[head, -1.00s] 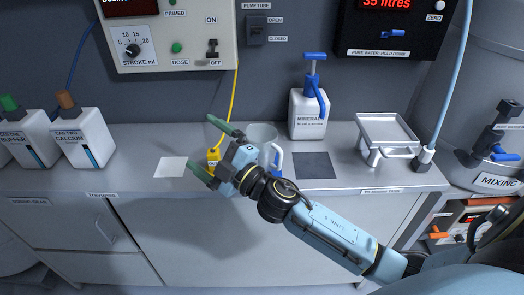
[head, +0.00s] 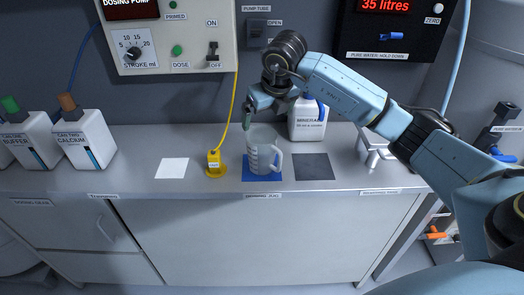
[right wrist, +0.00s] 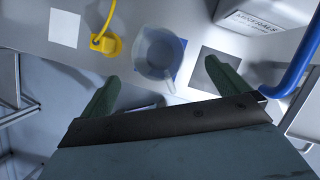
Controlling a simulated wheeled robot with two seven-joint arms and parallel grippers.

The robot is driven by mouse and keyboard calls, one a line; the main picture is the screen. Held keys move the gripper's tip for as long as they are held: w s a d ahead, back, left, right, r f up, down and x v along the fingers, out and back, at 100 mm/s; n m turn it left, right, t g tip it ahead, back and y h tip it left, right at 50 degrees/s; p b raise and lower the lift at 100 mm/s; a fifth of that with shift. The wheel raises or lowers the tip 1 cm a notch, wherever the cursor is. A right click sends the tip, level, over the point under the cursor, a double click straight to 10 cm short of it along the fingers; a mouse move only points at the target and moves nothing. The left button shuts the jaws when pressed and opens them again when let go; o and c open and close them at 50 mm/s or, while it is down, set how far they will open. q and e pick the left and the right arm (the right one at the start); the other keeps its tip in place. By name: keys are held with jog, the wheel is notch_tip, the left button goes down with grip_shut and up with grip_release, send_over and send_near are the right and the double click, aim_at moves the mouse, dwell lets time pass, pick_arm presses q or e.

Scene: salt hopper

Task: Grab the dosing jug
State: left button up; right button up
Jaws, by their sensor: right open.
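The dosing jug (head: 264,152) is a clear grey jug with a handle on its right side. It stands upright on a blue mat (head: 262,175) on the counter. In the right wrist view the jug (right wrist: 158,52) is seen from above, with its handle pointing toward the lower right. My right gripper (head: 250,118) points down above the jug. Its green fingers are open and spread to either side of the jug in the wrist view, with nothing between them. In the head view one finger shows and the other is hidden. My left gripper is not in view.
A yellow plug-like fitting (head: 214,163) with a yellow tube stands left of the jug. A white mineral bottle (head: 308,130) stands behind right, partly covered by my arm. A dark mat (head: 314,167) and a white mat (head: 172,168) lie bare.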

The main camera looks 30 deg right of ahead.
aim_at(262, 134)
jog(key=x, duration=0.7)
jog(key=shift+f, duration=0.35)
jog(key=x, duration=0.5)
jog(key=shift+a+f, duration=0.15)
jog(key=shift+a, duration=0.05)
jog(key=c, duration=0.9)
